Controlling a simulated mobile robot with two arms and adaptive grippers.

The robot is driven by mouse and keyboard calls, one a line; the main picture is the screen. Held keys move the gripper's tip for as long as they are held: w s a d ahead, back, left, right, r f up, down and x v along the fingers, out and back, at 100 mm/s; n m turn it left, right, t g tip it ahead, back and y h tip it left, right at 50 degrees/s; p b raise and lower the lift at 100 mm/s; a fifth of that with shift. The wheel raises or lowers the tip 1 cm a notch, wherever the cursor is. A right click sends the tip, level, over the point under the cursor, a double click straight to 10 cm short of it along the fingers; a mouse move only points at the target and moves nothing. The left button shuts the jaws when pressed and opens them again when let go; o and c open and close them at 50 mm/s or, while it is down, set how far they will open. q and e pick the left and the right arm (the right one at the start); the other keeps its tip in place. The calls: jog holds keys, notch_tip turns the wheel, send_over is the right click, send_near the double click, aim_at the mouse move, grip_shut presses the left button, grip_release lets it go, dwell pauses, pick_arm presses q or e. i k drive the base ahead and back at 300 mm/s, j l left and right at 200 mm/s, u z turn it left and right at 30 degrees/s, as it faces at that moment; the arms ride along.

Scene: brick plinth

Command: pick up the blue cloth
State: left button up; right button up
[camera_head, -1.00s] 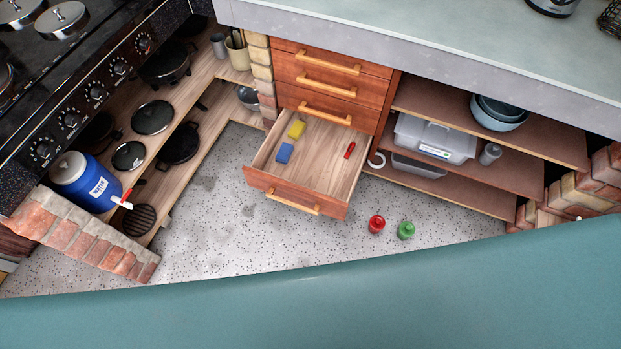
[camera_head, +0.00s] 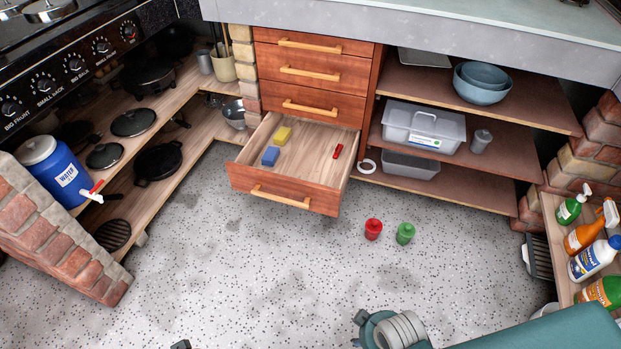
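A small blue item (camera_head: 270,156) lies in the open bottom drawer (camera_head: 322,181), near its left side. It looks like a folded cloth or a sponge; at this size I cannot tell which. A yellow item (camera_head: 283,135) lies just behind it, and a small red item (camera_head: 337,151) lies to the right in the same drawer. Nothing covers the blue item. I cannot make out either gripper. A teal and grey part of my arm shows at the bottom edge, and a small dark piece at the bottom left is too cropped to identify.
A blue water container (camera_head: 62,176) stands at left by a brick plinth (camera_head: 62,240). Spray bottles (camera_head: 583,238) stand at right.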

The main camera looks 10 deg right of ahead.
aim_at(270, 157)
jog(key=i+j, duration=0.15)
jog(key=i, duration=0.3)
jog(key=i+j+u, duration=0.1)
jog(key=i, duration=0.35)
